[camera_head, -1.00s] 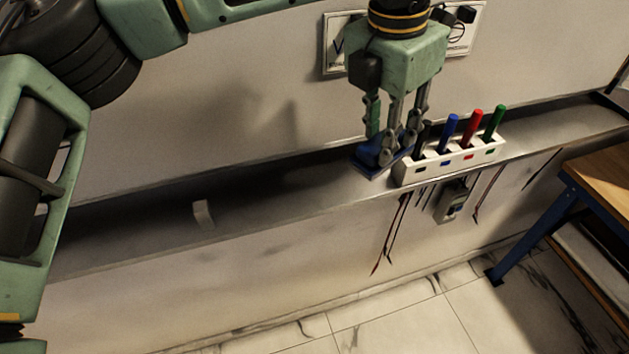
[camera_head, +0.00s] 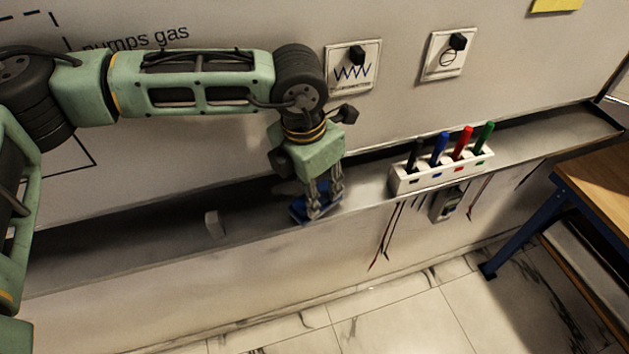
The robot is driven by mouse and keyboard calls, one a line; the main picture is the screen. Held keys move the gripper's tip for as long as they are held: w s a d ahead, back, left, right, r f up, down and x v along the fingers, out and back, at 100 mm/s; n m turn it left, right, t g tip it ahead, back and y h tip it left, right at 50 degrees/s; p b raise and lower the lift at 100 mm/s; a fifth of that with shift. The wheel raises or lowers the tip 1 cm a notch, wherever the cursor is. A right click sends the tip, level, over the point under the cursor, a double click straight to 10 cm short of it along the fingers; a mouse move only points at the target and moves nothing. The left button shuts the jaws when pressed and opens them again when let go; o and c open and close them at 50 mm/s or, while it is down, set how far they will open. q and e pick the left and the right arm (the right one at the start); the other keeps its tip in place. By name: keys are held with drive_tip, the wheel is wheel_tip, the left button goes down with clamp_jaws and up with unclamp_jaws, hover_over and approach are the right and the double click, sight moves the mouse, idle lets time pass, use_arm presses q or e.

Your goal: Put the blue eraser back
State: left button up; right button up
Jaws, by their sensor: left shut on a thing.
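The blue eraser (camera_head: 301,209) is at the ledge (camera_head: 265,222) below the whiteboard, left of the marker holder. My left gripper (camera_head: 318,207) points down and is shut on the eraser, partly covering it. The eraser is at or just above the ledge surface; I cannot tell whether it touches. My right gripper is not in view.
A white holder (camera_head: 440,177) with black, blue, red and green markers stands on the ledge to the right. A small pale block (camera_head: 213,224) is on the ledge to the left. Cables and a meter (camera_head: 446,204) hang below the holder. A wooden table (camera_head: 597,187) is at the right.

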use_arm(q)
drive_tip(key=o, duration=1)
drive_tip(key=shift+f, duration=0.1)
drive_tip(key=shift+s+a+r+b, duration=0.2)
drive_tip(key=shift+r+b, duration=0.5)
drive_tip(key=shift+r, duration=1.3)
drive_tip(key=shift+s+a+r+b, duration=0.15)
drive_tip(key=shift+r+b, duration=0.5)
drive_tip(key=shift+r, duration=1.35)
drive_tip(key=shift+s+a+r+b, duration=0.2)
drive_tip(key=shift+r+b, duration=0.5)
drive_tip(key=shift+r, duration=1.3)
